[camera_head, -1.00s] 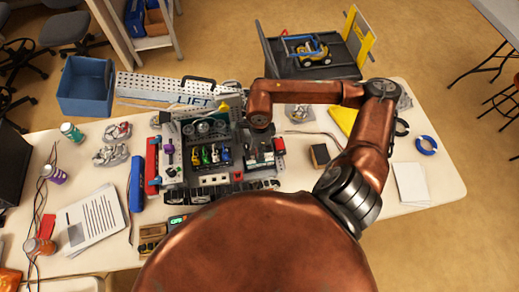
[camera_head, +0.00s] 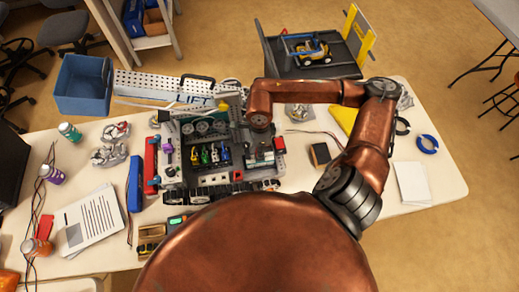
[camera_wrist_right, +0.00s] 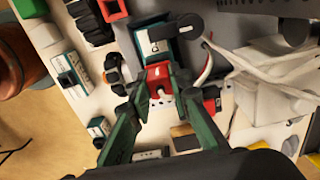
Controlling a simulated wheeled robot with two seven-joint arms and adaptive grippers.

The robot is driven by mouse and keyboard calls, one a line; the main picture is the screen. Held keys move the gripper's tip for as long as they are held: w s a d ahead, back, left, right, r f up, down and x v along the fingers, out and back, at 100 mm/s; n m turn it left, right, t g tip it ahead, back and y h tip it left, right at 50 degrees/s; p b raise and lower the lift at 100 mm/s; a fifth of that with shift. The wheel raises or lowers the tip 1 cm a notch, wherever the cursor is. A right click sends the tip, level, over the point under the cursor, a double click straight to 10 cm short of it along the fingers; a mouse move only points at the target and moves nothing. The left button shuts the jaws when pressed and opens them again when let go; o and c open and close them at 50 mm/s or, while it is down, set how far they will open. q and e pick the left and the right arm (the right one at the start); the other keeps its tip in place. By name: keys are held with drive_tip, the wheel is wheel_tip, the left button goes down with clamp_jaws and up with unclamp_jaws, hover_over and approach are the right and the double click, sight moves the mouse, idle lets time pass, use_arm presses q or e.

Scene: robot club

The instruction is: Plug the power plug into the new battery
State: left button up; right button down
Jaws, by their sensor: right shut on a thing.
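My right gripper (camera_wrist_right: 155,105) is shut on a red plug (camera_wrist_right: 158,78) in the right wrist view. The plug sits against the end of a dark battery with a white and teal label (camera_wrist_right: 153,44); I cannot tell whether it is fully seated. A second red connector (camera_wrist_right: 210,100) lies just right of the fingers. In the head view, my right arm reaches over the robot on the table (camera_head: 215,190), and the gripper is mostly hidden beneath its wrist. My left gripper is not in view.
White and black wires (camera_wrist_right: 205,65) run close to the right of the gripper. A dark block (camera_head: 320,154) lies right of the robot on the table. A blue bin (camera_head: 84,85) stands at the far left.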

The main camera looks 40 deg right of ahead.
drive_tip(key=shift+s+f+b, duration=0.1)
drive_tip(key=shift+f+b, duration=0.5)
drive_tip(key=shift+b, duration=0.6)
idle(1.6)
drive_tip(key=c, duration=1.7)
unclamp_jaws()
drive_tip(key=shift+r, duration=0.2)
drive_tip(key=shift+r+p, duration=1.25)
drive_tip(key=shift+r, duration=1.6)
